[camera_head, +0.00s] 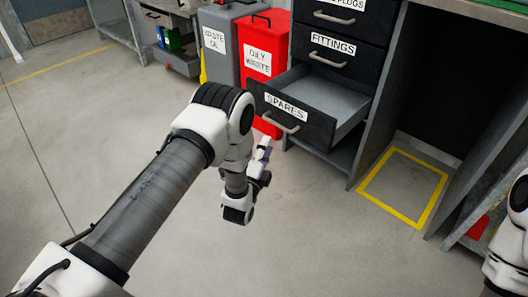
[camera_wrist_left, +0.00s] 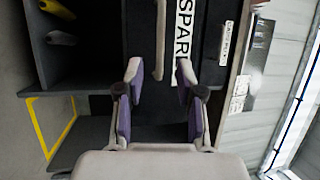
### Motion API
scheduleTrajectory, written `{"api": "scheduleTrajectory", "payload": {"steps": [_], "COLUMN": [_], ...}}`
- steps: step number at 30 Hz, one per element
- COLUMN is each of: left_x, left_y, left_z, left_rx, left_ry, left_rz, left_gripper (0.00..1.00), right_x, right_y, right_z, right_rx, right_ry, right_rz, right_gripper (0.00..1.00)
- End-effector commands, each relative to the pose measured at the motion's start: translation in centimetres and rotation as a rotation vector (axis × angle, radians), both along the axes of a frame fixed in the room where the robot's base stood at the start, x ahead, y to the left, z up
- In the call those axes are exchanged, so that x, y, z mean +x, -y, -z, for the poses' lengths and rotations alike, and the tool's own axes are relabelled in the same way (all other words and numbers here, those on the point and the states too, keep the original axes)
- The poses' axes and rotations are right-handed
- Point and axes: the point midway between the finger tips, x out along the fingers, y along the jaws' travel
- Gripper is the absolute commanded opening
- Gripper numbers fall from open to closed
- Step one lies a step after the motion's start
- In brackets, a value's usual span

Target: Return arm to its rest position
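My left arm reaches in from the left in the head view. Its gripper (camera_head: 264,152) is in front of and below the open SPARES drawer (camera_head: 268,110), apart from it. In the left wrist view the two fingers (camera_wrist_left: 158,78) are spread with nothing between them. Beyond them are the dark drawer front with its SPARES label (camera_wrist_left: 183,45) and its pale handle (camera_wrist_left: 160,45). The drawer is pulled out, and the part of its inside that shows is bare. Part of my right arm shows at the right edge of the head view; its gripper is out of view.
The FITTINGS drawer (camera_head: 345,58) above is shut. A red OILY WASTE bin (camera_head: 280,38) and a grey waste bin (camera_head: 213,63) stand left of the drawers. A yellow floor square (camera_head: 379,204) lies in the opening to the right. The floor in front is clear.

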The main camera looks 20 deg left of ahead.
Motion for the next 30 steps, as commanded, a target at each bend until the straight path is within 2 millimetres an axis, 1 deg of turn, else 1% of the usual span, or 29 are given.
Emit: {"api": "scheduleTrajectory", "payload": {"steps": [1, 3, 6, 17, 19, 20, 22, 23, 26, 27, 29, 30], "left_x": [-0.8, -1.6, -2.1, -2.1, -2.1, -2.0, -3.8, -4.8, -9.6, -12.3, -16.7, -19.6], "left_y": [0.1, 0.1, 0.1, 0.1, 0.1, -0.1, -0.5, -0.6, -0.8, -0.8, -0.7, -0.6], "left_z": [0.2, 0.3, 0.4, 0.4, 0.0, -0.5, 0.4, 1.5, 6.6, 8.8, 11.7, 13.1], "left_rx": [0.000, 0.000, 0.000, 0.000, 0.000, -0.001, -0.004, -0.016, -0.206, -0.319, -0.493, -0.600], "left_ry": [-0.003, -0.001, 0.001, 0.001, 0.003, 0.004, -0.075, -0.142, -0.448, -0.589, -0.783, -0.892], "left_rz": [0.000, 0.000, 0.001, 0.000, -0.001, -0.004, -0.011, -0.011, -0.021, -0.048, -0.116, -0.176], "left_gripper": [0.37, 0.37, 0.37, 0.37, 0.37, 0.37, 0.37, 0.37, 0.37, 0.37, 0.37, 0.37], "right_x": [0.0, 0.0, 0.0, 0.0, 0.0, 0.0, 0.0, 0.0, 0.0, 0.0, 0.0, 0.0], "right_y": [0.0, 0.0, 0.0, 0.0, 0.0, 0.0, 0.0, 0.0, 0.0, 0.0, 0.0, 0.0], "right_z": [0.0, 0.0, 0.0, 0.0, -0.3, -0.7, -1.2, -1.3, -1.8, -1.9, -2.0, -2.1], "right_rx": [0.000, 0.000, 0.000, 0.000, 0.000, 0.000, 0.000, 0.000, 0.000, 0.000, 0.000, 0.000], "right_ry": [0.000, 0.000, 0.000, 0.000, 0.000, 0.000, 0.000, 0.000, 0.000, 0.000, 0.000, 0.000], "right_rz": [0.000, 0.000, 0.000, 0.000, 0.000, 0.000, 0.000, 0.000, 0.000, 0.000, 0.000, 0.000], "right_gripper": [0.40, 0.40, 0.40, 0.40, 0.40, 0.40, 0.40, 0.40, 0.40, 0.40, 0.40, 0.40]}}
